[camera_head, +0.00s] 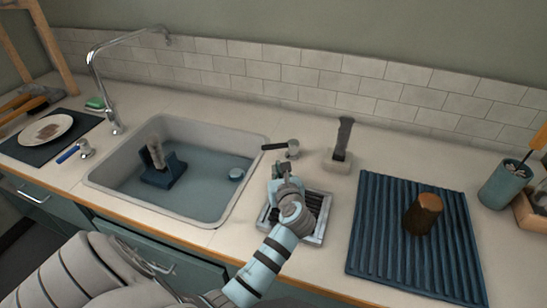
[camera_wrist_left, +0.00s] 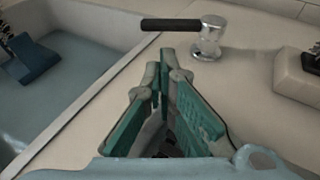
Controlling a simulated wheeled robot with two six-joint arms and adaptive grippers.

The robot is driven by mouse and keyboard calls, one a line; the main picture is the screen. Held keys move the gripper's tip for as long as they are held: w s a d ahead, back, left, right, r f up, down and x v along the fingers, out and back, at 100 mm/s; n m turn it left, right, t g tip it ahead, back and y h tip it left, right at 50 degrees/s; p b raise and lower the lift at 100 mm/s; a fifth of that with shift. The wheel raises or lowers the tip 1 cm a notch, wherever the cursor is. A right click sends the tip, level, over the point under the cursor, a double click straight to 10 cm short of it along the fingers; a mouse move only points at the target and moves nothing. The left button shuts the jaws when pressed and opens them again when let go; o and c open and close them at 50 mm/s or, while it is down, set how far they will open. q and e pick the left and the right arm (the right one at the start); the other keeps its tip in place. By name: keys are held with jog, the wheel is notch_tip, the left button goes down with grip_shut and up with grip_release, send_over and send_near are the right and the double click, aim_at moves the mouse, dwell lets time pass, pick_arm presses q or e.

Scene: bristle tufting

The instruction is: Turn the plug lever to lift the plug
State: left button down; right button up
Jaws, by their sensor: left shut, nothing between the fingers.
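A lever with a black handle (camera_head: 272,146) on a round chrome base stands on the counter just right of the sink (camera_head: 112,181). In the left wrist view the black handle (camera_wrist_left: 170,25) points left from its chrome base (camera_wrist_left: 207,40). My left gripper (camera_head: 281,166) is shut and empty, just in front of the lever; its fingertips (camera_wrist_left: 162,62) appear just below the handle, and I cannot tell whether they touch it. A small round blue plug (camera_head: 236,174) shows in the sink's bluish water, near its right side. My right gripper is out of view.
A brush on a blue block (camera_head: 163,170) is in the sink. A metal tray (camera_head: 318,215) lies under my left gripper. A ribbed blue mat (camera_head: 375,225) lies right, a brush block (camera_head: 338,160) behind.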

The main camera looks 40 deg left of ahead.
aim_at(279, 146)
pick_arm(q)
jog(key=x, duration=0.4)
jog(key=b+x, duration=0.1)
jog(key=x, duration=0.1)
jog(key=shift+w+a+r, duration=0.25)
jog(key=shift+w+a, duration=0.4)
jog(key=shift+a, duration=0.1)
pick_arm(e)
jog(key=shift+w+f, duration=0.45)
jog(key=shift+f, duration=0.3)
pick_arm(q)
jog(key=shift+w+a+r+p, duration=0.15)
jog(key=shift+a+p, duration=0.1)
jog(key=shift+a, duration=0.25)
jog(key=shift+w+a+r+p, duration=0.15)
jog(key=shift+a+p, duration=0.1)
jog(key=shift+a, duration=0.25)
jog(key=shift+w+a+f, duration=0.1)
jog(key=shift+a+f, duration=0.05)
jog(key=shift+f, duration=0.1)
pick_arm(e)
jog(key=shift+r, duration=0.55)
